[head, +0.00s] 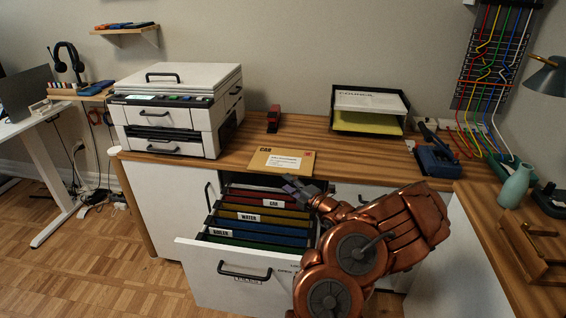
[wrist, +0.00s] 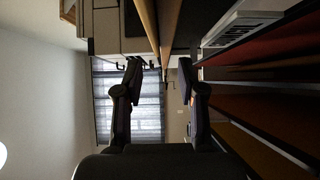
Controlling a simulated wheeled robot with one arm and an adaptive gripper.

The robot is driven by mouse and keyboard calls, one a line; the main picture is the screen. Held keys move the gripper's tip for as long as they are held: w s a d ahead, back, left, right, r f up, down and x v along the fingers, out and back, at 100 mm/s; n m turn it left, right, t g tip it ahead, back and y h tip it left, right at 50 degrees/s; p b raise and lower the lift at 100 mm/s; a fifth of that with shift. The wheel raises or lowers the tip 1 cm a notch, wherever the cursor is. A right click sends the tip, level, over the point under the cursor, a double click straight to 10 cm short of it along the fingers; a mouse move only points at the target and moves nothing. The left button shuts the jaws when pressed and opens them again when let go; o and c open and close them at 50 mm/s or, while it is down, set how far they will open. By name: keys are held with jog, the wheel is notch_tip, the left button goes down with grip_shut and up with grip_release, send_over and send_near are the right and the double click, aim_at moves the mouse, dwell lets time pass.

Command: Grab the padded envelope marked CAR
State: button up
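The tan padded envelope marked CAR (head: 270,161) lies flat on the wooden desk top near its front edge, with a white label and a small red mark. My gripper (head: 294,186) is just in front of and below the envelope's right part, over the open drawer's back right. In the wrist view my gripper (wrist: 159,75) is open, with a clear gap between its two dark fingers. Thin tan strips run edge-on beyond the gap; I cannot tell which is envelope and which is desk edge.
The open file drawer (head: 232,275) holds colored folders labelled CAR, WATER and BOILER. A printer (head: 165,143) stands left of the envelope and a red stapler (head: 273,118) behind it. A black paper tray (head: 338,124) and a blue hole punch (head: 437,160) stand to the right.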

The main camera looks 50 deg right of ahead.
jog(key=w, duration=0.6)
jog(key=shift+w+d+r, duration=0.35)
jog(key=shift+d+r, duration=0.05)
jog(key=shift+c, duration=0.4)
grip_shut()
